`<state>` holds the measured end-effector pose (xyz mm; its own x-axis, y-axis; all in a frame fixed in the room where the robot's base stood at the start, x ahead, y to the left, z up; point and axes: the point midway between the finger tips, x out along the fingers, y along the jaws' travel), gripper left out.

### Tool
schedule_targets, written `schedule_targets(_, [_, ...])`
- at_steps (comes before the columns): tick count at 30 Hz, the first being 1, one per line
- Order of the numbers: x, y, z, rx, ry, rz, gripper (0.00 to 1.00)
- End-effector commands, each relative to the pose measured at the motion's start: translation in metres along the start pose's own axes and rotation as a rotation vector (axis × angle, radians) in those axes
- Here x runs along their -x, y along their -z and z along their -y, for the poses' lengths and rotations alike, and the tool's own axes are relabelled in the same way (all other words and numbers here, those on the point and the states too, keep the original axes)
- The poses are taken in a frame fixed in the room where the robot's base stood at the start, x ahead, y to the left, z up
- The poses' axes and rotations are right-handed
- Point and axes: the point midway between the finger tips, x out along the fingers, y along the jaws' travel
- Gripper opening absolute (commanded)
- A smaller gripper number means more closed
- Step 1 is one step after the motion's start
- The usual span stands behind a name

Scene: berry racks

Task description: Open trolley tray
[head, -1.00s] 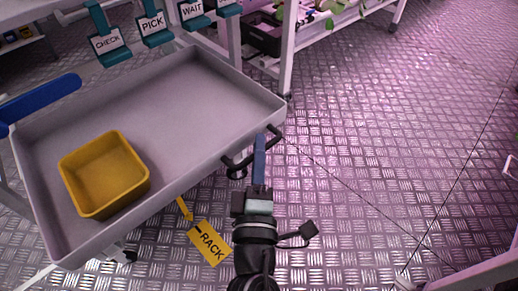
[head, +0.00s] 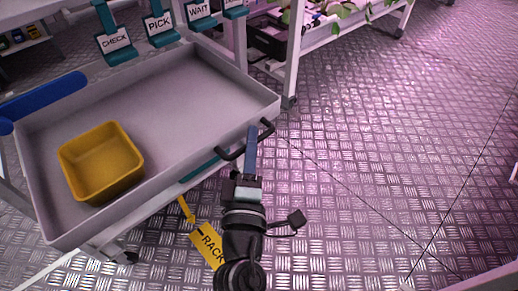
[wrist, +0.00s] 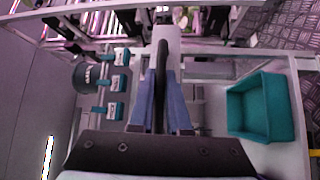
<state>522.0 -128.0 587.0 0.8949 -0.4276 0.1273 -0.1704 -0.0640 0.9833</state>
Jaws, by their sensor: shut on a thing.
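The trolley has a grey upper tray (head: 165,100) with a yellow bin (head: 101,160) in it. A black handle (head: 229,154) stands out at its front right side. My gripper (head: 251,142) is at the handle, its blue fingers shut on it. In the wrist view, my gripper (wrist: 160,105) has the dark handle bar (wrist: 161,62) between its fingers. A narrow gap below the upper tray's front rim shows something teal (head: 203,168). A teal bin (wrist: 260,106) sits on a pale surface at the right of the wrist view.
A yellow RACK tag (head: 208,245) hangs below the trolley front. Teal CHECK, PICK and WAIT signs (head: 160,28) stand behind it. A blue bar (head: 45,100) lies across the left. A white rack (head: 297,50) stands at the back. The metal floor (head: 390,150) at right is clear.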

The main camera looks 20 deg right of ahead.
Motion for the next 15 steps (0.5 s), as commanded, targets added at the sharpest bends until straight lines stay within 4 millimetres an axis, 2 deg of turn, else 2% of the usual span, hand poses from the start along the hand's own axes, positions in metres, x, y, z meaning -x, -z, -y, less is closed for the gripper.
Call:
schedule_targets(6, [0.0, 0.0009, -0.0004, -0.001, -0.001, -0.003, 0.0])
schedule_targets(7, [0.0, 0.0009, -0.0004, -0.001, -0.001, -0.003, 0.17])
schedule_targets(11, [0.0001, 0.0006, -0.0004, -0.001, 0.0, -0.002, 0.4])
schedule_targets(12, [0.0001, 0.0006, -0.0003, -0.001, 0.0, -0.002, 0.45])
schedule_targets(15, [0.0002, 0.0004, 0.0002, 0.0, 0.001, -0.002, 0.45])
